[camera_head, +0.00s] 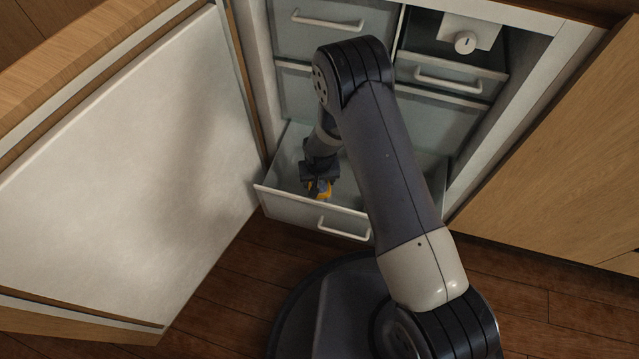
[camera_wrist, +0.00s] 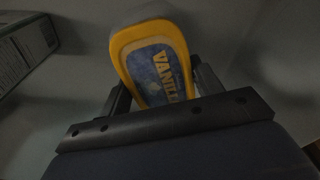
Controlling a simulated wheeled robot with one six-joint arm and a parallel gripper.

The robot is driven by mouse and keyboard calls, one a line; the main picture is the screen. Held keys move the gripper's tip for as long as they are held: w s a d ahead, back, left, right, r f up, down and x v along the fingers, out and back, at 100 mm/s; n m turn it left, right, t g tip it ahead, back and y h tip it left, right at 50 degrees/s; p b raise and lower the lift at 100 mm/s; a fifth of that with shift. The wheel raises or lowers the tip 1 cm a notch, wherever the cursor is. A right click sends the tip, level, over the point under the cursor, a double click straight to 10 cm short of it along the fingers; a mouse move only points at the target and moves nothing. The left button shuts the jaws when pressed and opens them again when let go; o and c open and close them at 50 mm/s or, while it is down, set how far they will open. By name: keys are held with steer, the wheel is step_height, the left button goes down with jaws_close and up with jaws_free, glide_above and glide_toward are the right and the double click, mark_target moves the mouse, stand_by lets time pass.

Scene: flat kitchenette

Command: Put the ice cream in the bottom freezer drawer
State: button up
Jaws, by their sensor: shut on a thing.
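The ice cream is a yellow tub (camera_wrist: 150,70) with a blue label that reads "VANIL", with the rest cut off. My gripper (camera_wrist: 160,88) is shut on it, one finger on each side. In the head view the yellow tub (camera_head: 325,188) shows under my gripper (camera_head: 319,181), which reaches down inside the pulled-out bottom freezer drawer (camera_head: 283,205). The tub is behind the drawer's front panel, low within its walls. I cannot tell whether it touches the drawer floor. My arm hides the drawer's right part.
The freezer door (camera_head: 120,140) stands open on the left. Shut upper drawers (camera_head: 320,45) and a control knob (camera_head: 465,42) are above. A wooden cabinet front (camera_head: 560,170) is on the right. A greenish box (camera_wrist: 22,48) shows at the wrist view's left edge.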

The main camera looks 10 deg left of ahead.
steer(key=shift+f, duration=0.35)
steer(key=shift+f, duration=0.1)
steer(key=shift+f, duration=0.15)
steer(key=o, duration=1.2)
step_height(320, 180, up, 12)
steer(key=s+p, duration=0.1)
steer(key=p, duration=0.4)
steer(key=shift+s+d+r, duration=0.2)
